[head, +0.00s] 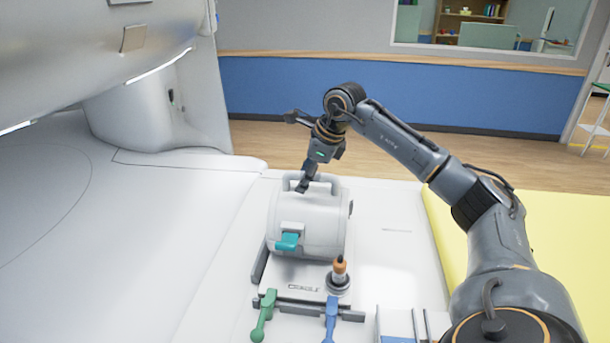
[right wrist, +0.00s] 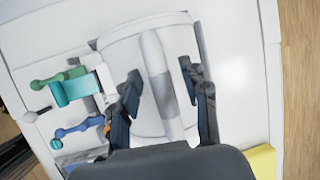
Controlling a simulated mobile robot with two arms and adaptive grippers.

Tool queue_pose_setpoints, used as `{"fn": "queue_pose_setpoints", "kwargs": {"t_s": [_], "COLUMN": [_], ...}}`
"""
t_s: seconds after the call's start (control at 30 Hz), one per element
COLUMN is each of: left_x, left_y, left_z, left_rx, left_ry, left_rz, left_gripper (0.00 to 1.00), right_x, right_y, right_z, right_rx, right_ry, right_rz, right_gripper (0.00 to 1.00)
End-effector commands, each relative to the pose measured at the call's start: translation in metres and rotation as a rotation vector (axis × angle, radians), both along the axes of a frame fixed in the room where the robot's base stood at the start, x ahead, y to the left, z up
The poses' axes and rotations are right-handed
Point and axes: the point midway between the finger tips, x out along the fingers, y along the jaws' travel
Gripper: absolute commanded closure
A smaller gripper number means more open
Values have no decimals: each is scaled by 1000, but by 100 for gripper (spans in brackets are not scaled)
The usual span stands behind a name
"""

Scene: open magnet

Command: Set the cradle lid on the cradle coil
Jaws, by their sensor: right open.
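The cradle lid (head: 315,208) is a white rounded shell with a grey bar handle on top. It rests over the cradle coil (head: 300,288), a pale base marked with lettering; I cannot tell whether it is fully seated. A teal latch (head: 288,241) is on the front of the white body. My right gripper (head: 305,184) is at the lid's handle, pointing down. In the right wrist view its open fingers (right wrist: 160,78) stand on either side of the handle (right wrist: 158,72), with gaps showing. My left gripper is not in view.
A green lever (head: 264,315), a blue lever (head: 330,320) and an orange-topped knob (head: 339,275) are at the near end of the base. A yellow pad (head: 560,230) lies to the right. The large white scanner (head: 140,115) rises at the left.

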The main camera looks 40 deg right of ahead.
Motion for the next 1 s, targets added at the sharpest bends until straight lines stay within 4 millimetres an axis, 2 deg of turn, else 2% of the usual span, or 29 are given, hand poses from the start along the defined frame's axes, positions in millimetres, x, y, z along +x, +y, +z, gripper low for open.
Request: {"fn": "queue_pose_setpoints", "kwargs": {"t_s": [0.17,0.5,0.63,0.8,1.0], "left_x": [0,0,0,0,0], "left_y": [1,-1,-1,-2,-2], "left_z": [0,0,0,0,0], "left_rx": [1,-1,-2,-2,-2], "left_ry": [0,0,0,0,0], "left_rz": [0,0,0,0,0], "left_gripper": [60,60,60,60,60], "right_x": [-5,-33,-42,-48,-49], "right_y": [-2,-9,-10,-12,-12], "right_z": [13,78,97,109,111], "right_rx": [0,0,1,0,0], "right_ry": [-4,-10,-9,-6,-5], "right_rz": [-1,-2,-1,-1,0], "right_gripper": [55,55,55,55,55]}}
